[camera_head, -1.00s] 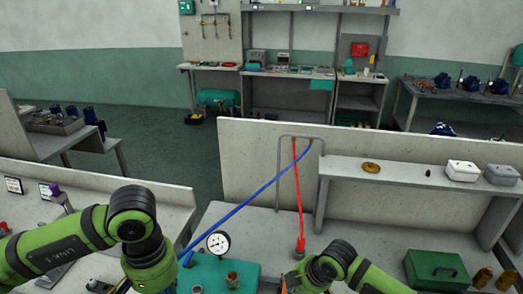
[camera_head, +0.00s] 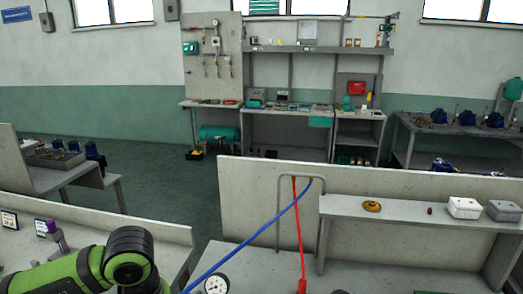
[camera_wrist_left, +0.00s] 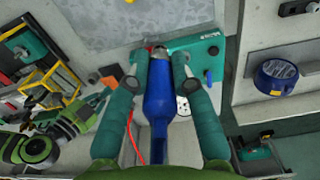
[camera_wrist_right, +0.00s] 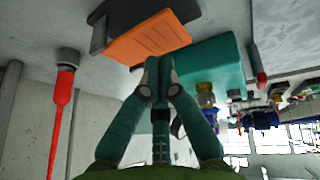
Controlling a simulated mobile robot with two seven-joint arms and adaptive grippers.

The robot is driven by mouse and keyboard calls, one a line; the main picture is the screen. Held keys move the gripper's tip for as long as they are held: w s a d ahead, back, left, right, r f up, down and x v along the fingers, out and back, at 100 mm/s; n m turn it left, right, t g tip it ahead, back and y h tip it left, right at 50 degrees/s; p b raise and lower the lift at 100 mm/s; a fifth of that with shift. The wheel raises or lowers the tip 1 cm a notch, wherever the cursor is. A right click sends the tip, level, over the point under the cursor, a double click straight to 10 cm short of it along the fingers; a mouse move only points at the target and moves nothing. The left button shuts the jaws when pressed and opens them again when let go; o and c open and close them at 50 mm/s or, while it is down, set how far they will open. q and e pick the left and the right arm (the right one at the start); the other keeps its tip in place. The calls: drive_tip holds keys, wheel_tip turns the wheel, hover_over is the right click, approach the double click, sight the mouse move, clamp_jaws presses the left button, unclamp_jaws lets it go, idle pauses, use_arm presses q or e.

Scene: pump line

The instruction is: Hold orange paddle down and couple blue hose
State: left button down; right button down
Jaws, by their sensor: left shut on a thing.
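My left gripper (camera_wrist_left: 160,65) is shut on the blue hose's thick end (camera_wrist_left: 158,105), with a finger on each side and its metal tip pointing at the teal block (camera_wrist_left: 195,50). Whether that tip touches a fitting is unclear. In the head view the blue hose (camera_head: 248,232) runs from the pipe frame down to the lower left. The orange paddle (camera_wrist_right: 148,38) shows in the right wrist view beside the teal block (camera_wrist_right: 210,65). My right gripper (camera_wrist_right: 158,63) is shut, its tips at the paddle's edge; contact cannot be told for certain. Neither gripper shows in the head view.
A red hose (camera_head: 299,235) hangs from the pipe frame (camera_head: 280,215) and also shows in the right wrist view (camera_wrist_right: 61,110). A gauge (camera_head: 216,284) is at the bottom edge. A shelf (camera_head: 410,212) with boxes stands at the right.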

use_arm(q)
drive_tip(key=shift+f, duration=0.1)
use_arm(e)
drive_tip(key=shift+f, duration=0.2)
